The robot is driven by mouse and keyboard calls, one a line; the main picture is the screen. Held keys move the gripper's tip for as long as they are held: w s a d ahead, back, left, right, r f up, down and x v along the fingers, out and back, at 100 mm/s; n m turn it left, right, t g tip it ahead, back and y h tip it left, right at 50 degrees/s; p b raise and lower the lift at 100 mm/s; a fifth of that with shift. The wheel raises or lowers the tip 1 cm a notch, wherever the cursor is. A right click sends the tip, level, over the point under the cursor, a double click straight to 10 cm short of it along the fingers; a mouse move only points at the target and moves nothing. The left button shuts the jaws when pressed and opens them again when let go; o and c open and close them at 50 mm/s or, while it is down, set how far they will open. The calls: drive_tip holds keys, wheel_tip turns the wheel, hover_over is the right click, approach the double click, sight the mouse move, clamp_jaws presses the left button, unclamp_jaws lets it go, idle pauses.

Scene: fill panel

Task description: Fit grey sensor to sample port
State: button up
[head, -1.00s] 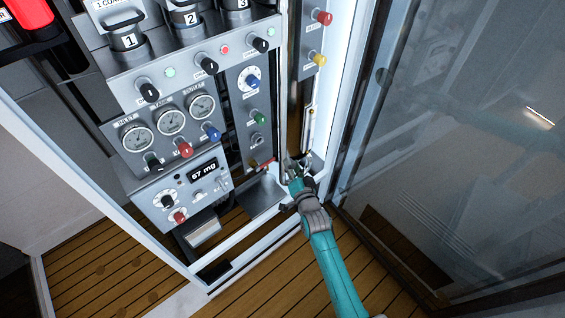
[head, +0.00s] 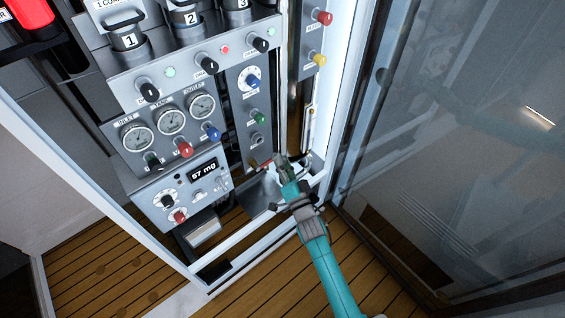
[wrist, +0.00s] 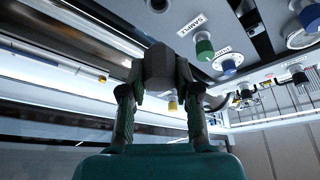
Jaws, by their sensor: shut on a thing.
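My gripper (wrist: 158,90) is shut on the grey sensor (wrist: 158,66), a dark grey block between the fingers. A dark cable (wrist: 217,104) curls beside the right finger in the wrist view. In the head view my gripper (head: 281,162) is at the lower end of the narrow grey panel (head: 246,105), and the sensor is too small to make out. A round fitting (head: 257,140), possibly the sample port, sits below the green knob (head: 260,118), up and left of my gripper. In the wrist view a SAMPLE label (wrist: 190,25) lies beside the green knob (wrist: 204,46); sensor and panel look apart.
A blue knob (head: 253,82) is higher on the narrow panel. A brass fitting (head: 253,163) with a red part is close left of my gripper. Gauges (head: 171,121) and a 67 mg display (head: 203,171) are further left. A white frame post (head: 338,110) and glass door stand right.

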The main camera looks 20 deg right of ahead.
drive_tip(key=shift+w+a, duration=0.3)
drive_tip(key=shift+w, duration=0.6)
drive_tip(key=shift+w+a, duration=0.25)
drive_tip(key=shift+w, duration=0.7)
drive_tip(key=shift+w+a, duration=0.3)
drive_tip(key=shift+w, duration=0.6)
drive_tip(key=shift+w+a, duration=0.25)
drive_tip(key=shift+w, duration=0.4)
drive_tip(key=shift+w+a, duration=0.2)
drive_tip(key=shift+w, duration=0.4)
drive_tip(key=o, duration=1.1)
drive_tip(key=v, duration=1.2)
